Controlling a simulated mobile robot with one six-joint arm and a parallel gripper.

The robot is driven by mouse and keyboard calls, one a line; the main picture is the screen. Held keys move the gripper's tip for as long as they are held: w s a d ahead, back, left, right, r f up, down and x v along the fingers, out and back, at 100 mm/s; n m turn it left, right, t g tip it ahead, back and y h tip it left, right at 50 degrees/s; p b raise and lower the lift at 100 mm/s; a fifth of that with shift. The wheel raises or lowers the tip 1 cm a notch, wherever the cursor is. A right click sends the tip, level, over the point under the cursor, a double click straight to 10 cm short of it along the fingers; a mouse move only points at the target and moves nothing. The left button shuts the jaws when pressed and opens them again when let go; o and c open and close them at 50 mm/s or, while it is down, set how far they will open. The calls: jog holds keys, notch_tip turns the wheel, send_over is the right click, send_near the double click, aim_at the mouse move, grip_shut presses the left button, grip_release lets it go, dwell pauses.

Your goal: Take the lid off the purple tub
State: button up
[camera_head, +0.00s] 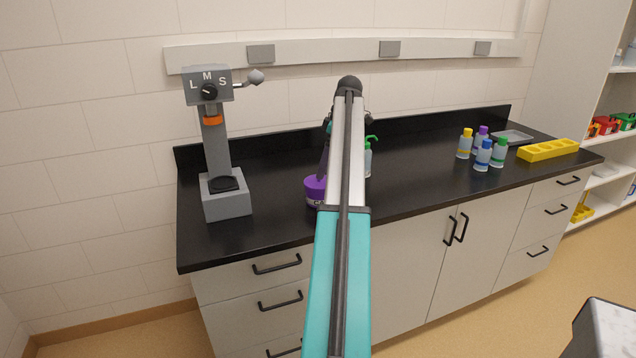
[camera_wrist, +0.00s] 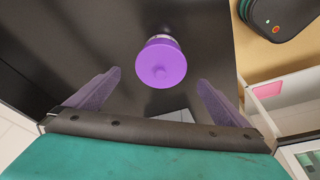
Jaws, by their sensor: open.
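The purple tub (camera_head: 314,199) stands on the black counter in the head view, partly hidden behind my arm. My gripper (camera_wrist: 158,82) is open, with one purple-grey finger on each side below the lid in the picture. The fingers are apart from the lid and hold nothing. In the head view my gripper is mostly hidden by my arm.
A bottle with a green pump (camera_head: 368,163) is just right of my arm. Several coloured-cap bottles (camera_head: 483,156) and a yellow rack (camera_head: 548,150) stand farther right. The counter (camera_head: 420,185) between is clear.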

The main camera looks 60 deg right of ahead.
dwell(0.3)
jog(key=shift+p+x, duration=0.65)
jog(key=shift+x, duration=1.95)
jog(key=shift+w+a, duration=0.15)
jog(key=shift+r, duration=0.1)
jog(key=c, duration=1)
